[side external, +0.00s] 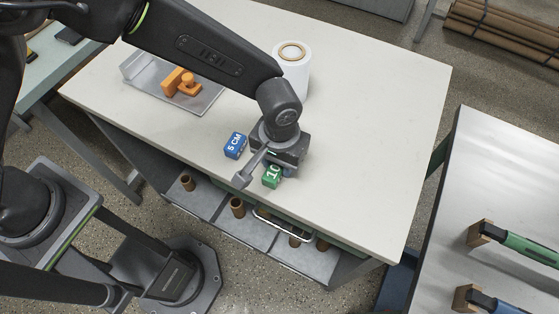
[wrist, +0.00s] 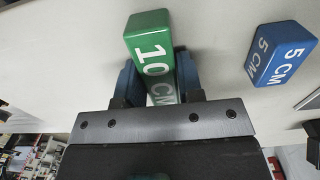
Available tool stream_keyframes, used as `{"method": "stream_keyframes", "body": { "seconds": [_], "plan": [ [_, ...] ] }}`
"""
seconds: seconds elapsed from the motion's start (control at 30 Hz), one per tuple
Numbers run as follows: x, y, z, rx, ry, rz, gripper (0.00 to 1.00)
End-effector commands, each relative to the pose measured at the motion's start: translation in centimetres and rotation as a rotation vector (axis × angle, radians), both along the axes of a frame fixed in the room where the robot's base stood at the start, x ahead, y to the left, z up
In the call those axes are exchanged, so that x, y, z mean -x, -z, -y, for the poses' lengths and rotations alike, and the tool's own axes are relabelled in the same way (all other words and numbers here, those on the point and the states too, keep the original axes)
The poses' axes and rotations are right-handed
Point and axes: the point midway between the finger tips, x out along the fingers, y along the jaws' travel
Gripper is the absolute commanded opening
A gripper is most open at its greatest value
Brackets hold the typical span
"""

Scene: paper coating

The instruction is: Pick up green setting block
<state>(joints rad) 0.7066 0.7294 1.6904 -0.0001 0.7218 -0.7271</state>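The green setting block (side external: 272,176), marked 10 CM, is on the white table near its front edge, partly under my gripper. In the wrist view the green block (wrist: 150,45) runs down between my two blue fingers, its lower end hidden by the gripper body. My gripper (wrist: 157,78) has one finger on each side of the block, both very close to it. I cannot tell whether they press on it. In the side view my gripper (side external: 283,168) is low over the table, its fingertips mostly hidden.
A blue 5 CM block (side external: 235,145) lies left of my gripper; the wrist view shows it at right (wrist: 281,53). A white roll (side external: 292,75) stands behind the arm. A metal tray (side external: 205,100) with an orange part (side external: 182,83) is back left. The table's right side is clear.

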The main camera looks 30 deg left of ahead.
Motion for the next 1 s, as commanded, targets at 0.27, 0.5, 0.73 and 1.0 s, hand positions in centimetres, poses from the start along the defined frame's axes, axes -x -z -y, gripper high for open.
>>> {"method": "stream_keyframes", "body": {
  "seconds": [0.27,0.5,0.73,1.0],
  "plan": [
    [0.0,0.0,0.0,0.000,0.000,0.000,0.07],
    [0.0,-0.1,0.0,0.001,0.000,0.001,0.06],
    [-0.1,-1.5,0.1,0.003,0.000,0.003,0.06],
    [-0.7,-5.6,-2.3,0.002,-0.006,0.002,0.06]
  ]
}}
